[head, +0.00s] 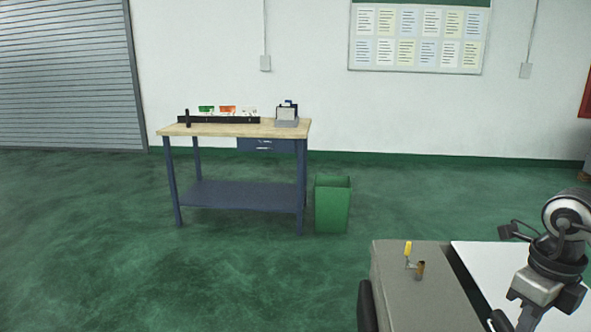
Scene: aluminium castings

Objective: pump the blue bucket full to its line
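No blue bucket shows in the head view. A small fitting with a yellow upright handle (408,248) and a short brown cylinder (421,270) stands on top of a grey box-like unit (420,300) at the lower right. I cannot tell whether this fitting is a pump. A dark and silver jointed arm (560,255) shows at the right edge; I cannot tell whether it is mine. No gripper fingers of mine can be made out, and no left arm shows.
A workbench (238,128) with small colored bins (227,109) stands at the back wall. A green bin (332,205) is beside it. A white surface (490,262) lies right of the grey unit. The green floor (130,260) at left is clear.

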